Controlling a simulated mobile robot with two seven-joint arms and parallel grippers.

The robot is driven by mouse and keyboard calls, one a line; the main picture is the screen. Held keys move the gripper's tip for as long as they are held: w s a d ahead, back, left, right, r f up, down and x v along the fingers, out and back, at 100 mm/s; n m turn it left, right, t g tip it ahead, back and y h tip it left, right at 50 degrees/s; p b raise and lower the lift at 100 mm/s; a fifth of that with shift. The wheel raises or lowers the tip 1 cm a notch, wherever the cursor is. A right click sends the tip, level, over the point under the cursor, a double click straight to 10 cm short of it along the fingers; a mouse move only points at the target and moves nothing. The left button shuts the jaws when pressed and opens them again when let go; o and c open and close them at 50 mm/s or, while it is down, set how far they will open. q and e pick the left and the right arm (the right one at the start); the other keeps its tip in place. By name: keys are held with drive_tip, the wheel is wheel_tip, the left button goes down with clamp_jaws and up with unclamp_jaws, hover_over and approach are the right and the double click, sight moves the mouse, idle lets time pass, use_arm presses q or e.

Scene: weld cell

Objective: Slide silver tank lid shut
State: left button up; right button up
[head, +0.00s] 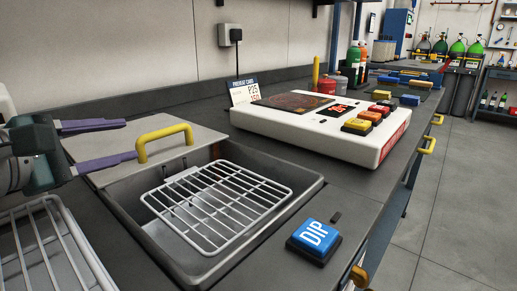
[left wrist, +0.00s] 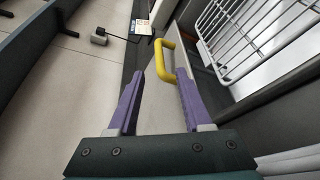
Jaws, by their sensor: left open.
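The silver tank lid (head: 205,137) is a flat grey plate with a yellow arched handle (head: 164,133). It lies at the back left of the dark tank (head: 297,203), which is largely open, with a wire rack (head: 225,200) showing inside. My left gripper (head: 128,140) is open, its two purple fingers pointing right towards the handle from the left. In the left wrist view, the yellow handle (left wrist: 167,57) stands at and just beyond the fingertips (left wrist: 160,75), closer to the right finger. Whether a finger touches it, I cannot tell. My right gripper is not in view.
A blue DIP button (head: 317,237) sits on the counter at the tank's right front corner. A white wire basket (head: 72,235) stands at the left front. A white control panel (head: 350,152) with coloured buttons is behind the tank to the right. Floor at right is clear.

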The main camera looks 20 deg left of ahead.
sight(152, 136)
use_arm(q)
drive_tip(key=shift+w+a+f, duration=0.1)
drive_tip(key=shift+w+f, duration=0.05)
drive_tip(key=shift+w, duration=0.3)
drive_tip(key=shift+w+a+f, duration=0.1)
drive_tip(key=shift+w+f, duration=0.05)
drive_tip(key=shift+w, duration=0.3)
drive_tip(key=b+x, duration=0.3)
drive_tip(key=x, duration=0.4)
drive_tip(key=shift+w+d+f, duration=0.15)
drive_tip(key=shift+w, duration=0.55)
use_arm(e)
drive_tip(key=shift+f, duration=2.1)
use_arm(q)
drive_tip(key=shift+c, duration=0.4)
clamp_jaws()
